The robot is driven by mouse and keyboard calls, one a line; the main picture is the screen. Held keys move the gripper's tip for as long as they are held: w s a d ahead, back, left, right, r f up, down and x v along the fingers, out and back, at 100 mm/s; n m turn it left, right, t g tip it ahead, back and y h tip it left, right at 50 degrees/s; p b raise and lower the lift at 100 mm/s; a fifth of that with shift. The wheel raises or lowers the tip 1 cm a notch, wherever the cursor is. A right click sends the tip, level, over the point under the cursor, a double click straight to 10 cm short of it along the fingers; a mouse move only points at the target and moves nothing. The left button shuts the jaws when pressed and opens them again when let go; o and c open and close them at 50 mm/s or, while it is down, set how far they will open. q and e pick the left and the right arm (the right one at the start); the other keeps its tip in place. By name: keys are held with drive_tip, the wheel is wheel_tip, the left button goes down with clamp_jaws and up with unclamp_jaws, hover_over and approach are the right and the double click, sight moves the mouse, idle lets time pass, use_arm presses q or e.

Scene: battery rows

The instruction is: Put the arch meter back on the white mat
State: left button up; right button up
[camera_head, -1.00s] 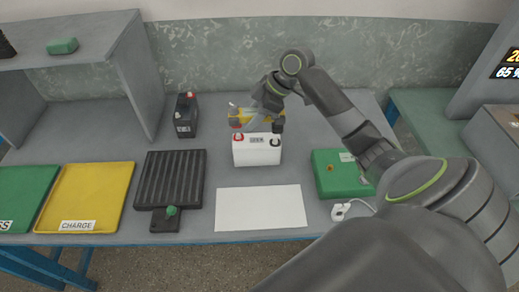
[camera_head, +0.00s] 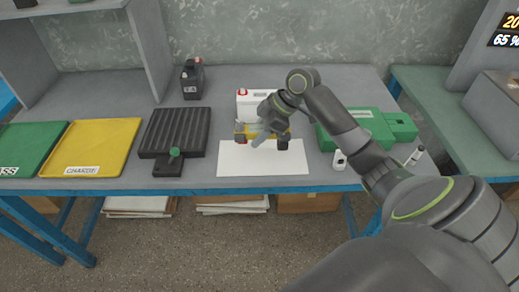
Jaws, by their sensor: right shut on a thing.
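The white mat (camera_head: 264,162) lies flat near the front edge of the table. I cannot tell whether the meter touches the mat. My left gripper is not in view.
A black ribbed plate (camera_head: 184,127), a yellow tray (camera_head: 92,146), a green tray (camera_head: 22,145) and a dark battery (camera_head: 192,80) are to the left.

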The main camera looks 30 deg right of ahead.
wheel_tip(320, 180, down, 5)
drive_tip(key=shift+s+r, duration=0.1)
drive_tip(key=shift+r, duration=0.05)
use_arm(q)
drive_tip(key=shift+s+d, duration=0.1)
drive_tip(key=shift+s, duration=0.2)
use_arm(e)
drive_tip(key=shift+f, duration=0.2)
drive_tip(key=shift+f, duration=0.15)
drive_tip(key=o, duration=1.2)
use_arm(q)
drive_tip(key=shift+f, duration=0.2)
use_arm(e)
drive_tip(key=v, duration=1.2)
drive_tip(key=shift+a+r, duration=0.1)
drive_tip(key=shift+r, duration=0.1)
